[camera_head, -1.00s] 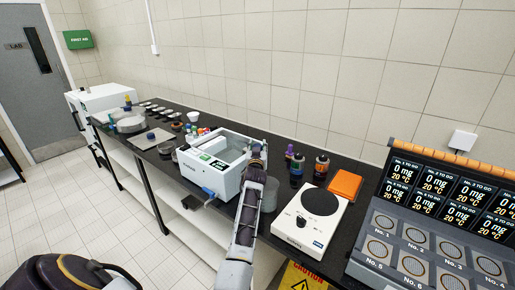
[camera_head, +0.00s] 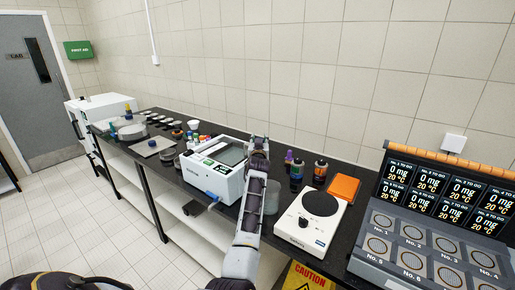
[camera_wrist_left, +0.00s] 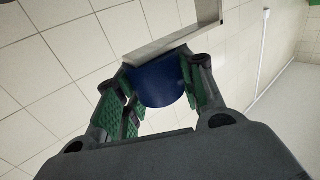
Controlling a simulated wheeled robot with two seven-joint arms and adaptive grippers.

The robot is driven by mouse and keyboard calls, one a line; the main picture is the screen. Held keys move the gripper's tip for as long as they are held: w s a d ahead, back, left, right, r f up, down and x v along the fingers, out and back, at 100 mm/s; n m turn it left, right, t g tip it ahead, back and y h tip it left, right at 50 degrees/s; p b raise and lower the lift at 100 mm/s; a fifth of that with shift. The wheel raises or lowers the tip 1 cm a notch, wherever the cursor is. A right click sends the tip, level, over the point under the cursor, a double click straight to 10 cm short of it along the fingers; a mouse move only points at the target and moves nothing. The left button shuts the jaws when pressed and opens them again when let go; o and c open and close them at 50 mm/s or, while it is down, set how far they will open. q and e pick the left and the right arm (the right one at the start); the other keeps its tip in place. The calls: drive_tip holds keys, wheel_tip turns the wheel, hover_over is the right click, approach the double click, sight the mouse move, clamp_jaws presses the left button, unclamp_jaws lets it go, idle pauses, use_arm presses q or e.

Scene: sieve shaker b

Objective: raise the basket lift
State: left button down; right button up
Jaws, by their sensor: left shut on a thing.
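The white box-shaped bath (camera_head: 205,182) stands on the black bench, with a small display on its front left. Inside its rim, the grey tray-like basket surface (camera_head: 230,153) shows near the top. My left gripper (camera_head: 259,145) is at the bath's right side, and my forearm hides part of that side. In the left wrist view, the gripper's green-padded fingers are shut around a blue handle (camera_wrist_left: 160,82). A pale metal bar (camera_wrist_left: 172,42) runs just beyond the handle. My right gripper is not in view.
A white hotplate stirrer (camera_head: 300,238), dark bottles (camera_head: 296,172) and an orange block (camera_head: 343,188) stand to the right of my arm. A grey beaker (camera_head: 271,197) is close beside my forearm. The wall is behind.

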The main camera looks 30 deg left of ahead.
use_arm(q)
drive_tip(key=shift+r+p, duration=0.7)
drive_tip(key=shift+r, duration=1.35)
drive_tip(key=c, duration=0.9)
unclamp_jaws()
drive_tip(key=shift+o, duration=0.2)
drive_tip(key=shift+f, duration=0.2)
drive_tip(key=shift+f, duration=0.1)
drive_tip(key=shift+s+d, duration=0.2)
drive_tip(key=shift+s, duration=0.05)
drive_tip(key=v, duration=0.6)
drive_tip(key=shift+s+d, duration=0.2)
drive_tip(key=shift+s, duration=0.2)
